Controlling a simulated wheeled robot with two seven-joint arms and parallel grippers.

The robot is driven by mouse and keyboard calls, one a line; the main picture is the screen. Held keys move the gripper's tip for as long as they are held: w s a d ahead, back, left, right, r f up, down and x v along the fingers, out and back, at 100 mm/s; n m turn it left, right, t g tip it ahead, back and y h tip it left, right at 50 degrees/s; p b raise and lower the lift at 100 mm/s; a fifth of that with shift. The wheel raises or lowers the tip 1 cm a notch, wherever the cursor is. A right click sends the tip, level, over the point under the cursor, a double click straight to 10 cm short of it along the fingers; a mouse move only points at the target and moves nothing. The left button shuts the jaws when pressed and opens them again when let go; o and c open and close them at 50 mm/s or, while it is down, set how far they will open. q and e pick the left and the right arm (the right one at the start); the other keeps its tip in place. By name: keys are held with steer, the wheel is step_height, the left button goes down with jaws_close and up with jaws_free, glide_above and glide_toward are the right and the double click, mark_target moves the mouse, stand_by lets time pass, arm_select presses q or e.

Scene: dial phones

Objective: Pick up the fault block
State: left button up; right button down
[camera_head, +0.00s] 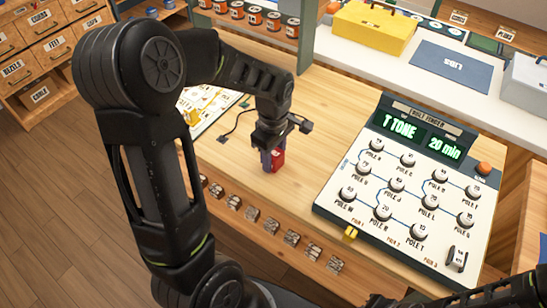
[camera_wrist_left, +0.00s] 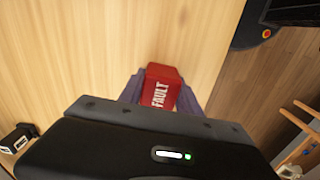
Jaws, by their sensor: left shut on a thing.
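The fault block (camera_head: 278,160) is a small red block near the middle of the wooden bench. My left gripper (camera_head: 271,156) reaches down from above and is shut on it. In the left wrist view the red block (camera_wrist_left: 161,88) shows the white word FAULT and sits between the two purple-grey fingers (camera_wrist_left: 163,92). I cannot tell whether its bottom touches the bench or is slightly above it. My right gripper is not clearly in view; only dark arm parts of mine show at the bottom right of the head view.
The fault tester (camera_head: 403,190), a panel with several knobs and a green display, stands right of the block. A white board (camera_head: 205,105) lies behind my left arm. Bare bench lies around the block.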

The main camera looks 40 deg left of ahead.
mark_target(273, 152)
arm_select(q)
jaws_close()
steer(key=shift+r, duration=0.1)
step_height(273, 152, up, 10)
steer(key=shift+f, duration=0.1)
stand_by(0.5)
stand_by(0.4)
